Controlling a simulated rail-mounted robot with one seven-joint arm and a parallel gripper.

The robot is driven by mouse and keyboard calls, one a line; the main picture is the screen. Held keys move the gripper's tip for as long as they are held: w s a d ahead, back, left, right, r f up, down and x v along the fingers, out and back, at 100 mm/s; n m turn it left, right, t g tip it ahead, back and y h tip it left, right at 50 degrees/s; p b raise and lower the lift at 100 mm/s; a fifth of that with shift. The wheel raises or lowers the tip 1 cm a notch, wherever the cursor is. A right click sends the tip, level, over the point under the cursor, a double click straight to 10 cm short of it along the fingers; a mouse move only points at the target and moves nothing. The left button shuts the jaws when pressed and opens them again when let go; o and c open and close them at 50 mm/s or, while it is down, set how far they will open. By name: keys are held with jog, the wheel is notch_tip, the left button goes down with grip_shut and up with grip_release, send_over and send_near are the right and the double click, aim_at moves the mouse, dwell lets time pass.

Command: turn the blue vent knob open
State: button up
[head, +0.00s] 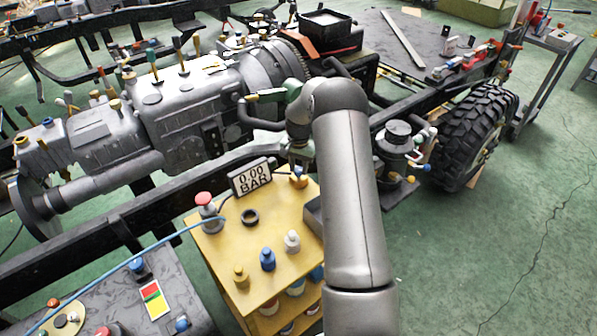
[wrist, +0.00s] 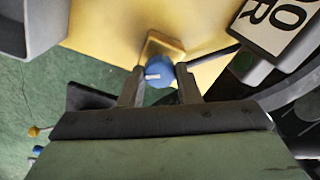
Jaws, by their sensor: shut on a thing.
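The blue vent knob (wrist: 159,71) sits between the two fingers of my gripper (wrist: 160,80) in the wrist view, with a short white mark on its face. My gripper is shut on it. The knob is on a brass-coloured block (wrist: 163,47) on the yellow cart top. In the head view my gripper (head: 299,157) reaches down over the brass-coloured block (head: 298,180) at the cart's back right; the knob is hidden there by my gripper. The pressure display (head: 250,177) beside it reads 0.00 BAR.
The yellow cart top (head: 225,248) holds a red-capped post (head: 207,212), a black ring (head: 250,217), and yellow (head: 240,277), blue (head: 268,259) and white (head: 292,241) bottles. A dark bin (head: 313,215) is beside my arm. The chassis rail (head: 150,215) runs behind.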

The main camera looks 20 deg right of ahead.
aim_at(299, 169)
jog(key=n+b, duration=0.3)
jog(key=n, duration=0.3)
jog(key=n+b, duration=0.1)
jog(key=n, duration=0.5)
dwell(0.5)
jog(key=o, duration=1)
jog(key=shift+r, duration=0.15)
notch_tip(299, 169, up, 17)
jog(key=shift+r, duration=0.1)
